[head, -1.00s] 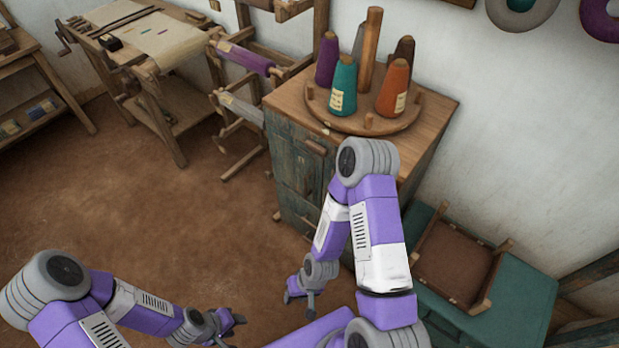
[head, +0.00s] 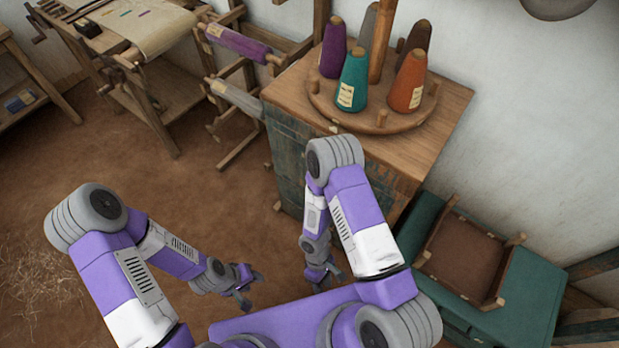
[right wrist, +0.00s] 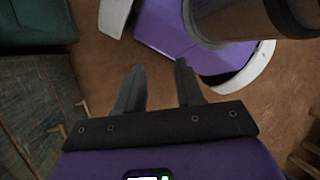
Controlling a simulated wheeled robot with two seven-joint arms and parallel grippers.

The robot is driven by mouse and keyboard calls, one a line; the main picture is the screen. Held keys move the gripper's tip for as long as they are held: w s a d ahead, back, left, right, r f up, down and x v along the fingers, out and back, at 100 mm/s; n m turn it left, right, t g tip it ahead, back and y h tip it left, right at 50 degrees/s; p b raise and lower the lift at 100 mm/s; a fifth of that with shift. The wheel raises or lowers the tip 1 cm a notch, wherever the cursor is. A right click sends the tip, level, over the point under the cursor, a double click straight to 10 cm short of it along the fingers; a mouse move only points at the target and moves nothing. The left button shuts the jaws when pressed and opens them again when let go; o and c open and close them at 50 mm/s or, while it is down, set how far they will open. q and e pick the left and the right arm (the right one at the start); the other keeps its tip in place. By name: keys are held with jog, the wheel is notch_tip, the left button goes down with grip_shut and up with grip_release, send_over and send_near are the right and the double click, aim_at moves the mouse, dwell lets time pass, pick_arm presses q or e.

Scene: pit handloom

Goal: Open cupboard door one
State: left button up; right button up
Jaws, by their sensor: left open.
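The cupboard (head: 288,165) stands right of centre in the head view, with a brown wooden top and worn blue-green front. My right arm hides much of its front, and no door handle shows clearly. No door is seen standing open. Weathered boards of the cupboard (right wrist: 40,110) also show at the left of the right wrist view. My right gripper (head: 325,280) is low in front of the cupboard, apart from it. In the right wrist view its fingers (right wrist: 158,68) are spread and empty. My left gripper (head: 249,292) is open and empty over the floor, further left.
A round wooden stand (head: 330,105) with several yarn cones sits on the cupboard. A green chest (head: 530,300) with an upturned stool (head: 462,258) is to the right. A loom frame (head: 160,95) stands at the back left. The brown floor (head: 150,180) between is clear.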

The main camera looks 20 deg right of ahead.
jog(key=w+d+n+t+h, duration=0.6)
jog(key=w+d+n+h, duration=0.3)
jog(key=w+n+h, duration=0.3)
jog(key=w+a+r+n+t, duration=0.4)
jog(key=w+t, duration=0.2)
jog(key=w, duration=0.2)
jog(key=w+a+r+n+t, duration=0.4)
jog(key=w+t, duration=0.3)
jog(key=w, duration=0.1)
jog(key=x, duration=0.3)
jog(key=b+x, duration=0.1)
jog(key=x, duration=0.3)
jog(key=shift+w+a+f+b, duration=0.1)
jog(key=shift+w+f+b, duration=0.15)
jog(key=shift+b, duration=0.05)
